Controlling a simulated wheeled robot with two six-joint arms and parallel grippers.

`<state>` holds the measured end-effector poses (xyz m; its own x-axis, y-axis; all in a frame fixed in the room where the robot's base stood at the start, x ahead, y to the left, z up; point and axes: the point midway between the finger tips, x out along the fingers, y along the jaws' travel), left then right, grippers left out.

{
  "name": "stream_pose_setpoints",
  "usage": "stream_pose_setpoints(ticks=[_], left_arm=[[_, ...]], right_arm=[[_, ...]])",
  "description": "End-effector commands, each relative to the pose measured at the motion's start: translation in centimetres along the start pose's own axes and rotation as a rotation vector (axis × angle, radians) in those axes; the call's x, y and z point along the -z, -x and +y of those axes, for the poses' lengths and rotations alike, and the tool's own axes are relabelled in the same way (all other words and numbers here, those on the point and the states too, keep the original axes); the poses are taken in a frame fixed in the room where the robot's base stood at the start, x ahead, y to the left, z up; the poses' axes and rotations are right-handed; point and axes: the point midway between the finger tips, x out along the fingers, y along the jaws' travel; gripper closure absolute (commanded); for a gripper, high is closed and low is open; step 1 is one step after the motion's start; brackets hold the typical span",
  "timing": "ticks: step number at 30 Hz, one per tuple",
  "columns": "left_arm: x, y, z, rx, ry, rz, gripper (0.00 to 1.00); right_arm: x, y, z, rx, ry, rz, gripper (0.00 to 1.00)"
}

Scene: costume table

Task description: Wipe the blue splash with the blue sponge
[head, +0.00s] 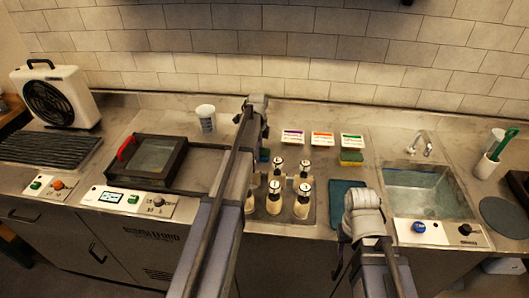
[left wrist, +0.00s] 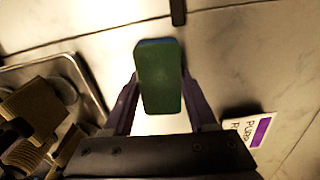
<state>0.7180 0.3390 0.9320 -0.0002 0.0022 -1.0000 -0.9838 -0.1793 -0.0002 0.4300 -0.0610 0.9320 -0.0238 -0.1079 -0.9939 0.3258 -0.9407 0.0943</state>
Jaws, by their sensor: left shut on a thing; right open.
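The blue sponge (left wrist: 160,78) is between the fingers of my left gripper (left wrist: 160,88). In the left wrist view its green face shows, with a thin blue edge at the top. In the head view the sponge (head: 264,155) shows small beside my left arm, with my left gripper (head: 261,135) above it. It is left of the purple-marked card. My right gripper (head: 339,263) is low at the front, mostly dark and partly hidden by its arm; it is open. I cannot make out a blue splash in either view; my left arm hides part of the counter.
Several shakers (head: 275,190) stand in a metal tray by my left arm. Cards and a yellow-green sponge (head: 351,157) are to the right. A teal cloth (head: 345,194) lies left of the sink (head: 432,193). A cup (head: 206,118) and a framed press (head: 150,158) are left.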

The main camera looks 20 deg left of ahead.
Motion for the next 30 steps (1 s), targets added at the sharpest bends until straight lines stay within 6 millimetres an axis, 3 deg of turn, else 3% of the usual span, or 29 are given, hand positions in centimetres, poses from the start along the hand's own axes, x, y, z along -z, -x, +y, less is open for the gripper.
stream_pose_setpoints(ticks=[3, 13, 30], left_arm=[[-0.9, 0.0, 0.1, 0.0, 0.004, -0.004, 0.87], [-0.5, 0.1, 0.0, 0.0, 0.0, -0.001, 0.87], [3.5, -0.2, -0.3, 0.001, -0.003, 0.007, 0.87]], right_arm=[[0.0, 0.0, 0.0, 0.0, 0.0, 0.0, 0.5], [0.0, 0.1, 0.0, 0.0, 0.0, 0.0, 0.5], [0.0, -0.2, 0.0, 0.0, 0.0, 0.0, 0.5]])
